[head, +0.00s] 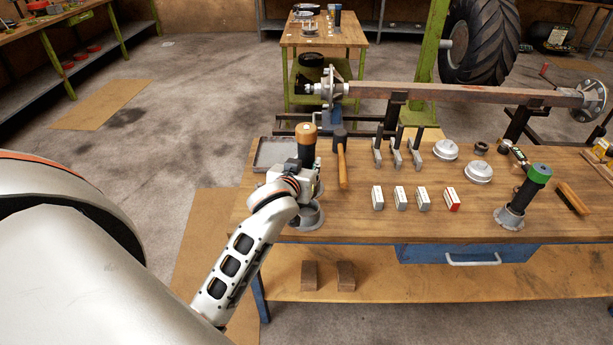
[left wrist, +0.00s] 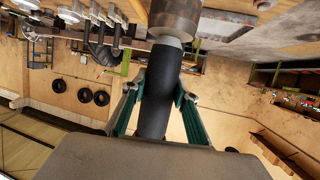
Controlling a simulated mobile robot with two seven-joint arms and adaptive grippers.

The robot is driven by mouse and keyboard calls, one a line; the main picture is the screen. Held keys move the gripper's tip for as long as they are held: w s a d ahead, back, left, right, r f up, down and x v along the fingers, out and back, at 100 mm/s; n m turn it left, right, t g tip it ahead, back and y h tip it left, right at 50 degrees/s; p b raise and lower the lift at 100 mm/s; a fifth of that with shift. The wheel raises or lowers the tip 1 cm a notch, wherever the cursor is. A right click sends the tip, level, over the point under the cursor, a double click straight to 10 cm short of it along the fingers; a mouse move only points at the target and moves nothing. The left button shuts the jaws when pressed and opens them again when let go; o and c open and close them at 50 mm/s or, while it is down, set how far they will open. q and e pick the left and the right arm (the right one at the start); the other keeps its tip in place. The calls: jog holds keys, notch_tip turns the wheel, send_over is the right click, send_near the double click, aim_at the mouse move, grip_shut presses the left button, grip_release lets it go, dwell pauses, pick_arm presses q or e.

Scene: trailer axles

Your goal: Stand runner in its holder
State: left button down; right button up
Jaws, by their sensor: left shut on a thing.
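The runner (head: 307,150) is a black cylinder with an orange-brown cap, standing about upright at the left end of the workbench. My left gripper (head: 303,180) is shut on it below the cap. In the left wrist view the black shaft (left wrist: 157,95) lies between my green-padded fingers, and a pale collar shows at its far end. A grey round holder (head: 309,217) with a flared foot stands on the bench directly below my gripper, partly hidden by it. A brownish-grey cup (left wrist: 175,14) meets the collar in the wrist view. I cannot tell how deep the runner sits. My right gripper is out of view.
A similar green-capped black cylinder (head: 536,180) stands tilted in a grey holder (head: 509,217) at the right. A hammer (head: 342,165) and grey tray (head: 276,153) lie close to my gripper. Several small boxes (head: 400,197) stand mid-bench. A long axle (head: 450,93) lies behind.

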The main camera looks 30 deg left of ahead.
pick_arm(q)
jog(key=shift+f, duration=2.1)
jog(key=shift+f, duration=0.65)
jog(key=c, duration=1.6)
grip_release()
jog(key=shift+f, duration=0.1)
